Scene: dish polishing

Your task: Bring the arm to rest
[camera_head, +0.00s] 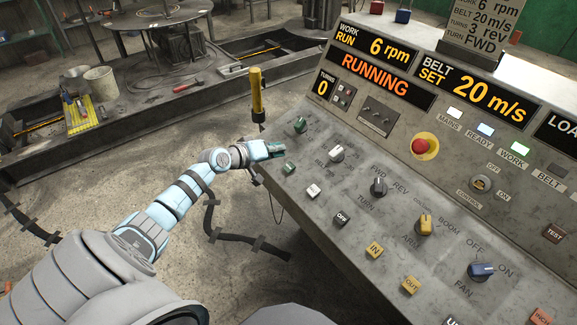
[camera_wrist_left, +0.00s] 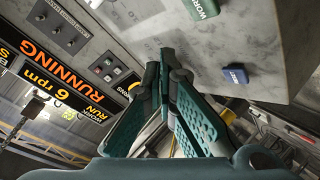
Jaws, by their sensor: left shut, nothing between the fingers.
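My left arm (camera_head: 180,200) reaches in from the lower left of the head view. Its gripper (camera_head: 278,148) is over the left end of the grey control panel (camera_head: 330,215), between two green buttons. In the left wrist view the teal fingers of the gripper (camera_wrist_left: 165,75) come together at the tips with nothing between them. Whether the gripper touches the panel is hard to tell. My right gripper is not in view.
The console display (camera_head: 375,65) reads RUNNING, 6 rpm and 20 m/s. Knobs such as the yellow one (camera_head: 425,224) and a red mushroom button (camera_head: 420,146) stick up from the console. A yellow-handled upright (camera_head: 257,95) stands behind the gripper. Open floor (camera_head: 130,185) lies left of the panel.

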